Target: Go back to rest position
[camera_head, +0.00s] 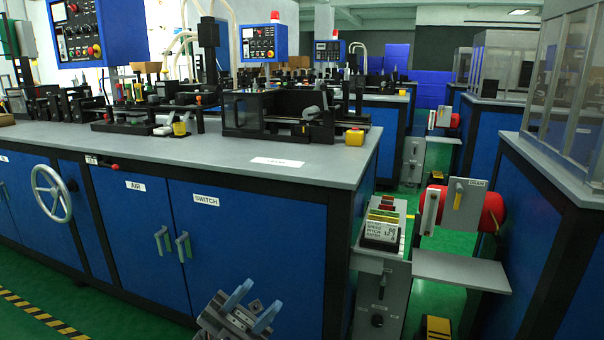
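My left gripper (260,298) shows at the bottom edge of the head view, left of centre. Its two blue fingers stand apart with nothing between them, so it is open and empty. It is in front of the blue cabinet doors (245,250), below the worktop level, and I see no contact with anything. The rest of my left arm is mostly out of frame. My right gripper is not in view. The tape payoff has a red roll (492,209) behind a grey plate (464,204) at the right.
A long grey worktop (215,150) with machine parts and a yellow block (354,137) fills the left. A labelled box (381,231) sits on the payoff stand, with a grey shelf (460,270) beside it. Another blue cabinet (520,240) stands right. Green floor is open at lower left.

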